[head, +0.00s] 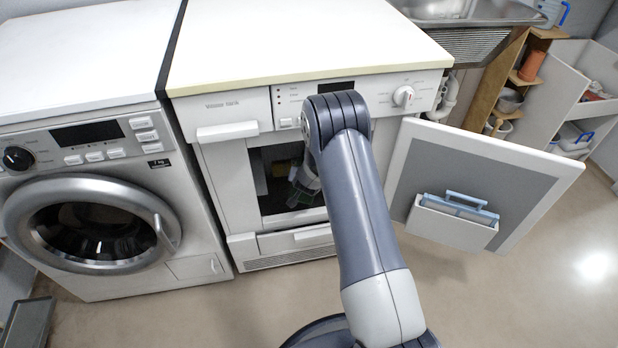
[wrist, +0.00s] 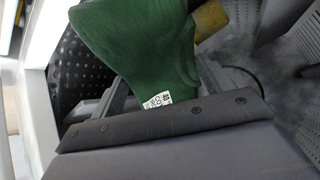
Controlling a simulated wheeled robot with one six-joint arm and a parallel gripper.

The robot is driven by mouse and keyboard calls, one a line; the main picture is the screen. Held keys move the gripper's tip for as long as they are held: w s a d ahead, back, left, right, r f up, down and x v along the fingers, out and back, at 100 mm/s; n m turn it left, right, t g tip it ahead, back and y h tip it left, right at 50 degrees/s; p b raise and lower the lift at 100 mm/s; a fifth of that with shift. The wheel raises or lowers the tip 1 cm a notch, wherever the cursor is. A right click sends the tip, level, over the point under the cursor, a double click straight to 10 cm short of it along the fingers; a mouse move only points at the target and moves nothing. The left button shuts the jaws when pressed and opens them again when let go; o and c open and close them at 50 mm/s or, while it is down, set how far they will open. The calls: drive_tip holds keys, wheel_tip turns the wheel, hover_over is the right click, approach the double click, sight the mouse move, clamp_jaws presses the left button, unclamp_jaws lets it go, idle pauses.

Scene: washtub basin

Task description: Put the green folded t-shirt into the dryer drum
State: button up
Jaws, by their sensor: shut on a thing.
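The green folded t-shirt (wrist: 140,50) shows in the wrist view, with a white printed label at its lower edge. My gripper (wrist: 150,92) is shut on it. Perforated dark and grey drum walls (wrist: 85,75) show around the shirt, so my gripper and the shirt are at or inside the dryer drum. In the head view my gripper (head: 305,185) reaches into the dryer opening (head: 272,205), and the arm hides part of it. The dryer door (head: 500,165) stands open to the right. Whether the shirt touches the drum is unclear.
A yellowish-brown item (wrist: 211,20) lies behind the shirt in the wrist view. A white frame edge (wrist: 35,80) runs close on the left. A washing machine (head: 95,220) with its round door shut stands left of the dryer. Open floor (head: 560,270) lies at right.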

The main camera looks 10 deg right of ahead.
drive_tip(key=shift+w+r+p, duration=0.15)
drive_tip(key=shift+w+p, duration=1.2)
drive_tip(key=shift+p, duration=0.6)
drive_tip(key=shift+w+r+p, duration=0.1)
drive_tip(key=shift+w+p, duration=1.2)
drive_tip(key=shift+p, duration=0.65)
drive_tip(key=shift+w+f+p, duration=0.1)
drive_tip(key=shift+w+p, duration=0.45)
drive_tip(key=shift+p, duration=0.4)
drive_tip(key=shift+w+f, duration=0.1)
drive_tip(key=o, duration=1.2)
drive_tip(key=v, duration=1)
drive_tip(key=shift+s, duration=0.35)
